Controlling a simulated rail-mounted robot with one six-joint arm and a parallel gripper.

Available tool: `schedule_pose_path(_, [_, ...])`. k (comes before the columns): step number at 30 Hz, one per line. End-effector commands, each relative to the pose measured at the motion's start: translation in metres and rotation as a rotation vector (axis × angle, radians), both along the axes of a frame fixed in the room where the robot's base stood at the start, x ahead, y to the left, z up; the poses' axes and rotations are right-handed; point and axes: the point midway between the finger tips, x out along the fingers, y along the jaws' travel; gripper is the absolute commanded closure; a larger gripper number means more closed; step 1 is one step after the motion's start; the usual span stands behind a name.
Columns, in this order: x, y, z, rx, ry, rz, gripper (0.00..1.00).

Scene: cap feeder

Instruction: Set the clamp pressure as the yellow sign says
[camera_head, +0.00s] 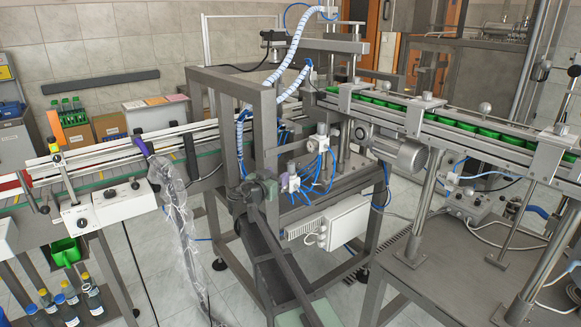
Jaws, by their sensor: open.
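My gripper is not in view. The cap feeder frame (264,140), a dark grey metal stand, fills the middle. Small pneumatic fittings with blue tubes sit on it, one upper (322,130) and one lower (291,183). They may include the clamp pressure regulator, but I cannot make out a gauge reading or a knob position. A small yellow sign (5,73) is cut off by the left edge, and its text is unreadable. I cannot tell whether it is the task's sign.
A conveyor with green holders (455,126) runs along the right. Another conveyor (110,165) with a white control box (107,203) is at left. A plastic-wrapped hose (180,230) hangs between. Bottles (92,296) stand at lower left. Tiled floor shows between the stands.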

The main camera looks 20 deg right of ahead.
Motion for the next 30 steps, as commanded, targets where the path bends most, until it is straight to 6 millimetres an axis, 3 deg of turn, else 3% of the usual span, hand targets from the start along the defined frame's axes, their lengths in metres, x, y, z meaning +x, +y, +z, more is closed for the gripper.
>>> schedule_pose_path(5, [0.013,-0.019,0.0,0.0,0.001,-0.004,0.44])
schedule_pose_path(15, [0.053,-0.081,-0.001,0.0,0.004,-0.004,0.44])
schedule_pose_path(26, [0.057,-0.091,-0.001,0.0,0.004,-0.003,0.44])
schedule_pose_path(30, [0.057,-0.09,-0.001,0.0,0.004,-0.003,0.66])
